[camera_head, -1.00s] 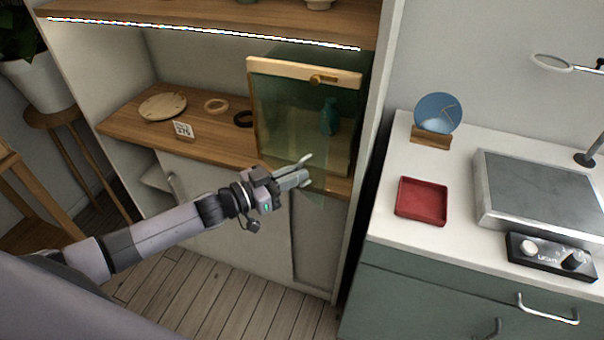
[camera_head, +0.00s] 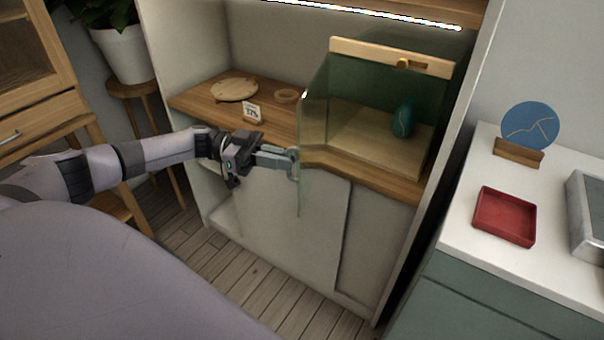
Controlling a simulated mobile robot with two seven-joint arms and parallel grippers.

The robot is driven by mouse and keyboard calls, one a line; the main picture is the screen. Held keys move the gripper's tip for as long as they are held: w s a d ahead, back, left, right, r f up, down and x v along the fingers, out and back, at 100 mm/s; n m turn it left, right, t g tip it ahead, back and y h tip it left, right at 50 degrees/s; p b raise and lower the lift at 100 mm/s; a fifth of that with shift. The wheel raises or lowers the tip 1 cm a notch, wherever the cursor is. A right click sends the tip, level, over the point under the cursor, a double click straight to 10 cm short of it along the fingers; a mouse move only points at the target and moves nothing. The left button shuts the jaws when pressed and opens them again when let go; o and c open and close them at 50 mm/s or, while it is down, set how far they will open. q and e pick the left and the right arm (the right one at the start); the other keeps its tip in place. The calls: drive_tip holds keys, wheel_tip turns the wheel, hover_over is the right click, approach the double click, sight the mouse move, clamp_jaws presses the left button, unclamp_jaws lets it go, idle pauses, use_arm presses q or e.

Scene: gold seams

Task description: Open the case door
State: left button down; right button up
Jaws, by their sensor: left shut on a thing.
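The glass display case (camera_head: 390,58) stands on the wooden shelf, with a pale wood top rail and a brass knob (camera_head: 403,63). A teal vase (camera_head: 403,119) stands inside it. The clear case door (camera_head: 314,115) is swung out from the front at the left and seen nearly edge-on. Its free edge juts past the shelf front, and the case front looks open. My left gripper (camera_head: 292,164) is shut on the door at its free edge; the fingertips partly hide the grip point. My right gripper is not in view.
A small number card (camera_head: 252,113), a round wooden board (camera_head: 234,89) and a wooden ring (camera_head: 287,96) lie left of the case. On the right counter are a red tray (camera_head: 504,217) and a blue disc on a stand (camera_head: 529,125). Floor below is clear.

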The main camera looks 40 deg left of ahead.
use_arm(q)
drive_tip(key=a+b, duration=0.3)
drive_tip(key=a, duration=0.3)
drive_tip(key=shift+w+r, duration=0.2)
drive_tip(key=shift+r, duration=0.1)
drive_tip(key=c, duration=1.4)
unclamp_jaws()
drive_tip(key=shift+d, duration=0.1)
drive_tip(key=shift+o, duration=0.9)
drive_tip(key=shift+w+f, duration=0.1)
drive_tip(key=shift+w, duration=0.15)
drive_tip(key=shift+s, duration=0.1)
drive_tip(key=shift+s+f, duration=0.1)
drive_tip(key=shift+f, duration=0.05)
